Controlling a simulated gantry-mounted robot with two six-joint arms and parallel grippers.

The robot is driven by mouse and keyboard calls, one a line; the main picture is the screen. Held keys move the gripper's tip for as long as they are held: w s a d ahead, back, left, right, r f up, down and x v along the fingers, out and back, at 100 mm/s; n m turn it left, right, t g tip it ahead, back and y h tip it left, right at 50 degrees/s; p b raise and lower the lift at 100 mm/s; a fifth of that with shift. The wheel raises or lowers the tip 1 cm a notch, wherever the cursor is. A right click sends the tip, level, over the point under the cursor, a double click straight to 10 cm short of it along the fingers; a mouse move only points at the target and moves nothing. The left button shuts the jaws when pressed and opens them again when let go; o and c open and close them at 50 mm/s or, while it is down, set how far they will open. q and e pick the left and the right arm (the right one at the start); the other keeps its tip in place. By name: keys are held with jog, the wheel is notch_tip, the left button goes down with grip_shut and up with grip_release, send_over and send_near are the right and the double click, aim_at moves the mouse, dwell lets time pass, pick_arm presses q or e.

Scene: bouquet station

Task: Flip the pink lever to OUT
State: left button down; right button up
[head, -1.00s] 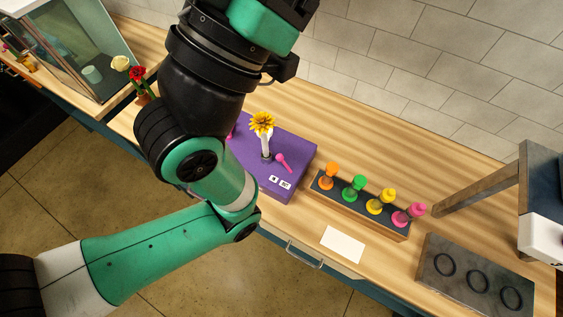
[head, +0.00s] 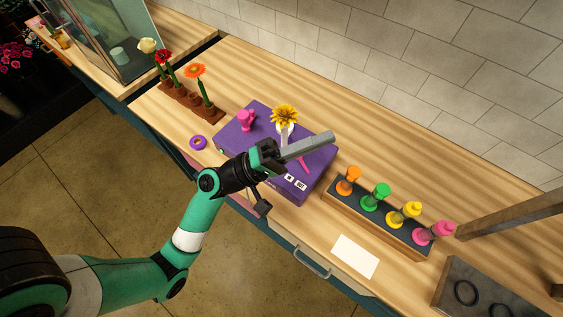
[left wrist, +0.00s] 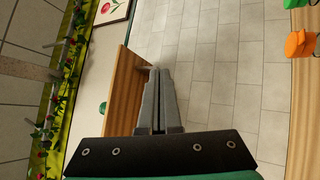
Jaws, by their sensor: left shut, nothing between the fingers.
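A purple box (head: 240,140) sits on the wooden counter. The pink lever (head: 304,165) is on its top, beside two small white labels. Only a short pink length of the lever shows; the rest is hidden behind my left gripper. My right gripper is not in view.
A yellow flower (head: 285,113) stands in a white holder on the box, close to my fingers. A pink knob (head: 246,120) is left of it. A rack (head: 370,222) with several coloured pegs stands right. A white card (head: 355,257) lies in front. The back counter is clear.

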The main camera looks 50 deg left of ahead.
pick_arm(q)
jog(key=s+a+f+n+y+b, duration=0.1)
jog(key=s+a+f+n+y, duration=0.25)
jog(key=f, duration=0.25)
jog(key=s+a+f+n+y+b, duration=0.1)
jog(key=s+a+f+n+y, duration=0.15)
jog(key=f+n, duration=0.35)
jog(key=n+g+y, duration=0.1)
jog(key=n+y, duration=0.2)
jog(key=y, duration=0.1)
send_near(303, 164)
jog(key=s, duration=0.1)
jog(key=s+a, duration=0.1)
jog(key=s+a+r, duration=0.1)
jog(key=s, duration=0.1)
jog(key=shift+b, duration=0.4)
jog(key=shift+s+a+f+y, duration=0.2)
jog(key=shift+a+y, duration=0.15)
jog(key=shift+y, duration=0.05)
jog(key=shift+w+a+r, duration=0.1)
jog(key=w, duration=0.3)
jog(key=w+r+p, duration=0.1)
jog(key=w, duration=0.4)
jog(key=shift+w+a+r, duration=0.1)
jog(key=shift+w+r, duration=0.2)
jog(key=shift+w, duration=0.65)
jog(key=shift+p, duration=0.35)
